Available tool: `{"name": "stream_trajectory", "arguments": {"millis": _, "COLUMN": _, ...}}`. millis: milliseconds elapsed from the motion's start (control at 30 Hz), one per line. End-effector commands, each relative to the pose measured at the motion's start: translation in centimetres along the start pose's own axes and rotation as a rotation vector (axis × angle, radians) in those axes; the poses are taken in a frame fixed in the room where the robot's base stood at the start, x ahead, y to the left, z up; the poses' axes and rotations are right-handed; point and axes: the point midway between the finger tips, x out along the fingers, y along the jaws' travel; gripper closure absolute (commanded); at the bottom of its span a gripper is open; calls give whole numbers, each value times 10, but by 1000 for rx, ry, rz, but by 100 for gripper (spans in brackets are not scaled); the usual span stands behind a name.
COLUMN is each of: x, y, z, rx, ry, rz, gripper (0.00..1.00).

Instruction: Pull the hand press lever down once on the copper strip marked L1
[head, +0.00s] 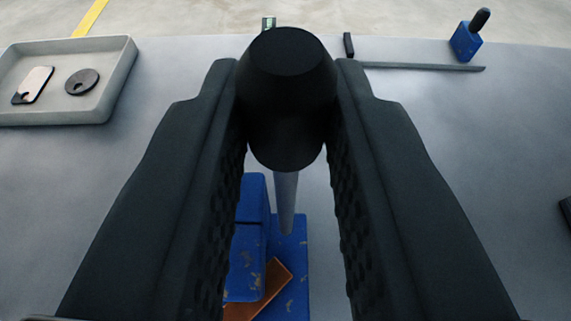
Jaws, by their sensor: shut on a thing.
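My gripper (288,125) is shut on the black knob (287,85) of the hand press lever, one finger on each side. The grey lever rod (285,195) runs down from the knob toward the blue press (252,255). The press has a worn blue base with chipped paint and stands on the grey table. A copper strip (272,285) lies at an angle at the press, low in the view. Its lower end is partly hidden by the left finger, and no L1 mark can be read on it.
A grey tray (120,75) at the upper left holds a flat tag-like piece (33,86) and a dark disc (82,82). At the upper right are a blue block with a black handle (466,42) and a thin dark bar (425,67). A small green-marked item (268,23) sits at the far edge.

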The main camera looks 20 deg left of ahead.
Motion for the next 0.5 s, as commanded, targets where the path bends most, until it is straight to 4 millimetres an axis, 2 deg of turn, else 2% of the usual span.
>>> {"name": "stream_trajectory", "arguments": {"millis": 33, "x": 0, "y": 0, "z": 0, "rx": 0, "ry": 1, "rz": 1, "gripper": 76}}
{"name": "stream_trajectory", "arguments": {"millis": 200, "x": 0, "y": 0, "z": 0, "rx": 0, "ry": 0, "rz": 1, "gripper": 45}}
{"name": "stream_trajectory", "arguments": {"millis": 500, "x": -2, "y": 0, "z": 0, "rx": 0, "ry": 0, "rz": 0, "gripper": 45}}
